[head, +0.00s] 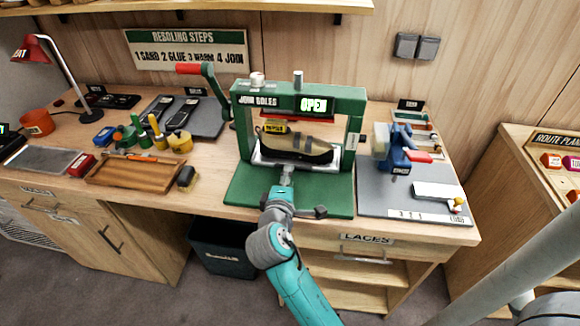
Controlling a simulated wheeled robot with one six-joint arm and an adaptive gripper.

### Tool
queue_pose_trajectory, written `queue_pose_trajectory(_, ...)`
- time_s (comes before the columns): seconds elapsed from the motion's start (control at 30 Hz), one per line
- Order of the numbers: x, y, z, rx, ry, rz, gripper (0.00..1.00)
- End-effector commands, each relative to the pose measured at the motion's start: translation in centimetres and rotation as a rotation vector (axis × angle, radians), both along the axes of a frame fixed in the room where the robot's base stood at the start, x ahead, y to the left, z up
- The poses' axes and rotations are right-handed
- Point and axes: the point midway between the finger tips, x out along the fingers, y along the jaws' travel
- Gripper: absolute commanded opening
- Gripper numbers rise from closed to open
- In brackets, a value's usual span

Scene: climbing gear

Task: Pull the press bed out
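The green press (243,99) stands at the middle of the bench, its display reading OPEN. Its pale press bed (262,160) lies inside the frame, with a dark shoe (310,150) with a tan band and a yellow tag on it. The green base plate (243,191) extends in front of the frame. My teal and grey arm reaches up from below. My gripper (287,171) is at the front middle edge of the bed, over the base. It is small here; I cannot tell whether its fingers are open or touch the bed.
A red-handled crank (190,69) sticks out at the press's upper left. A wooden tray (135,172) and glue pots (180,141) lie to the left. A blue clamp-like tool (393,150) stands on a grey mat (385,204) to the right. The base plate's front is mostly clear.

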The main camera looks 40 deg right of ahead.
Motion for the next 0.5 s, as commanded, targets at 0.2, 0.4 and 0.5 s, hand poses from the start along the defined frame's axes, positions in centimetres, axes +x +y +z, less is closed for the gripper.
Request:
queue_pose_trajectory(0.2, 2.2, -2.9, -0.7, -0.001, -0.001, -0.003, 0.38)
queue_pose_trajectory(0.4, 3.3, -4.2, -1.1, 0.0, -0.001, -0.001, 0.38)
queue_pose_trajectory(0.5, 3.4, -4.5, -1.2, 0.0, -0.001, -0.001, 0.38)
